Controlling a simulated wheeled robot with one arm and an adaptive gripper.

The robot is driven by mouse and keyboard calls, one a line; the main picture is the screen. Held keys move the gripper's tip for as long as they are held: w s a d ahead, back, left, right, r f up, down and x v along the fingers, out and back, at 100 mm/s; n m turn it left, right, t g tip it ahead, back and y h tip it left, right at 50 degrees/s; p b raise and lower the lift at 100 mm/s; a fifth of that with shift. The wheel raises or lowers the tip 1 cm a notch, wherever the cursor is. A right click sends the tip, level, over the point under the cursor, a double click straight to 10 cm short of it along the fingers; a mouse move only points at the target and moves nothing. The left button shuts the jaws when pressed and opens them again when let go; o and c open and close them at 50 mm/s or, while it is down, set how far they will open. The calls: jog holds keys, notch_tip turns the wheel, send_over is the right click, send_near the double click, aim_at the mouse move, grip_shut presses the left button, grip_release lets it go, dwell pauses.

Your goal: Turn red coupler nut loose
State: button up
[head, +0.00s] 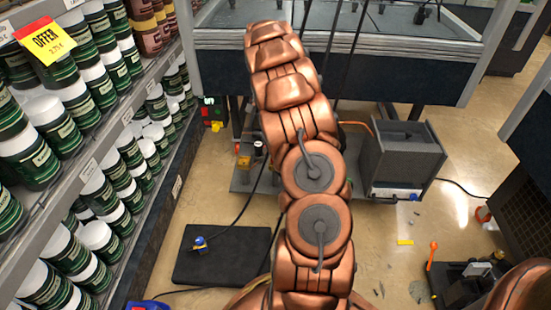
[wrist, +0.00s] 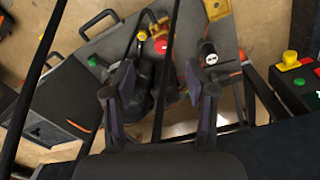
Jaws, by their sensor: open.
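My gripper (wrist: 159,80) is open and empty. Its two fingers stand apart below the red part in the picture, with a black cable crossing the gap. A black-and-white round piece (wrist: 209,54) is right of the red part. In the head view my arm covers the middle of the plate (head: 240,181), and my gripper is hidden.
A grey box (head: 398,155) stands on the plate's right side in the head view. A bench (head: 217,75) is behind it. Black cables hang near my arm. Shelves of jars (head: 50,135) line the left. A black mat (head: 222,254) and loose tools lie on the floor.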

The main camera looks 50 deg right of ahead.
jog(key=shift+m, duration=0.5)
jog(key=d+f, duration=0.1)
jog(key=f, duration=0.1)
jog(key=d+f+b, duration=0.1)
jog(key=f, duration=0.1)
jog(key=d+f+b, duration=0.1)
jog(key=f, duration=0.2)
jog(key=shift+w+d, duration=0.3)
jog(key=shift+d, duration=0.1)
notch_tip(320, 180, down, 7)
jog(key=b, duration=0.3)
jog(key=shift+f, duration=0.2)
jog(key=shift+a, duration=0.1)
grip_shut()
